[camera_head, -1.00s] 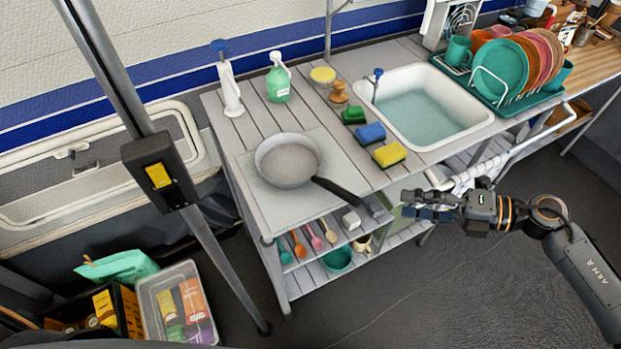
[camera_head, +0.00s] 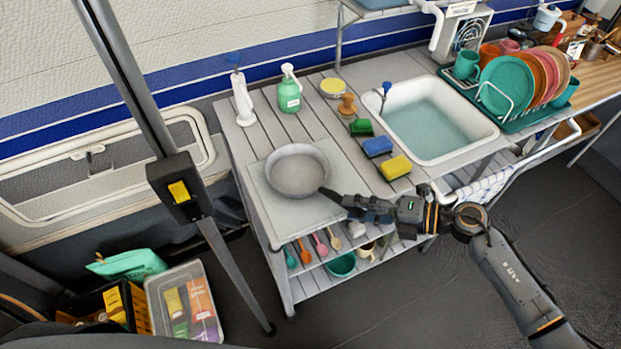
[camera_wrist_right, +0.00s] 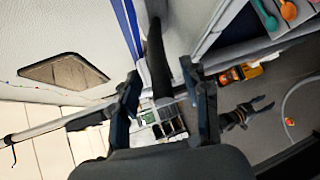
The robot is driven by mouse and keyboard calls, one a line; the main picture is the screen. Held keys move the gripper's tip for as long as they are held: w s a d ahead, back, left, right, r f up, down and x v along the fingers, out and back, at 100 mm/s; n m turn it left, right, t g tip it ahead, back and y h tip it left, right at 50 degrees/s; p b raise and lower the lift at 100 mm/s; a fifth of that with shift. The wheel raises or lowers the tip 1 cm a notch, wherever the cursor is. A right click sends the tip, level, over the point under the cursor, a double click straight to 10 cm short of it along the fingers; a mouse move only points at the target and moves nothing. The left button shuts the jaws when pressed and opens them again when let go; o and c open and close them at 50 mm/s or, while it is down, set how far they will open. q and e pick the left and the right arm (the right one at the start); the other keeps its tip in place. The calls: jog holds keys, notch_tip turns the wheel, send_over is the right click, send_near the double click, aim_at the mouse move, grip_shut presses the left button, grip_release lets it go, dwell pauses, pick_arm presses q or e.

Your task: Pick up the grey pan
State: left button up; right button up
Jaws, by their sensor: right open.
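The grey pan (camera_head: 297,170) lies flat on a light board on the slatted counter. Its dark handle points toward the lower right and is largely hidden by my right gripper (camera_head: 345,203). My right gripper is open at the handle. In the right wrist view a dark bar that looks like the handle (camera_wrist_right: 157,50) runs between the two fingers of this gripper (camera_wrist_right: 163,85). I cannot tell whether they touch it. A small dark pronged shape in the right wrist view (camera_wrist_right: 247,113) looks like my left gripper. It is too small to read.
Sponges (camera_head: 378,146) and a sink (camera_head: 438,125) stand right of the pan. A green spray bottle (camera_head: 289,92) and a white bottle (camera_head: 243,100) stand behind it. A shelf with spoons (camera_head: 320,246) is below the counter. A grey pole (camera_head: 145,100) rises at the left.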

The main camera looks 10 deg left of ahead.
jog(key=shift+c, duration=0.4)
grip_shut()
jog(key=shift+r, duration=0.1)
